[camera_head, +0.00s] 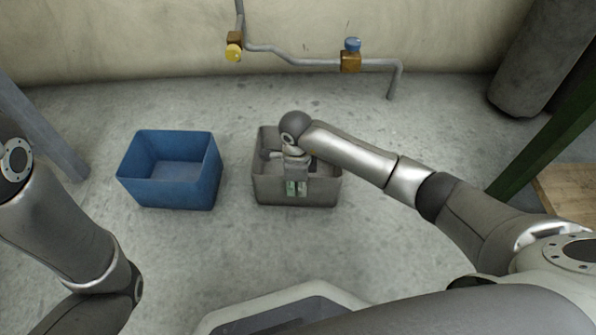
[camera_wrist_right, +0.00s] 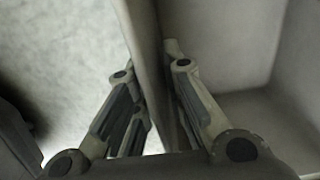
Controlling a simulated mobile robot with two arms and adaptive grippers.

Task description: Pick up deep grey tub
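The deep grey tub (camera_head: 325,190) stands on the floor in the middle of the head view, upright and open at the top. My right arm reaches in from the right, and my right gripper (camera_head: 297,188) points down at the tub's near wall. In the right wrist view, the tub's wall (camera_wrist_right: 143,35) runs between the two fingers of the right gripper (camera_wrist_right: 155,90). One finger is inside the tub and one is outside, and both appear to press on the wall. My left arm shows at the left edge, but its gripper is out of view.
A blue tub (camera_head: 170,172), empty, stands left of the grey one with a gap of bare floor between them. A pipe (camera_head: 300,60) with valves runs along the back wall. A dark cylinder (camera_head: 545,60) and a green post (camera_head: 545,145) stand at right.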

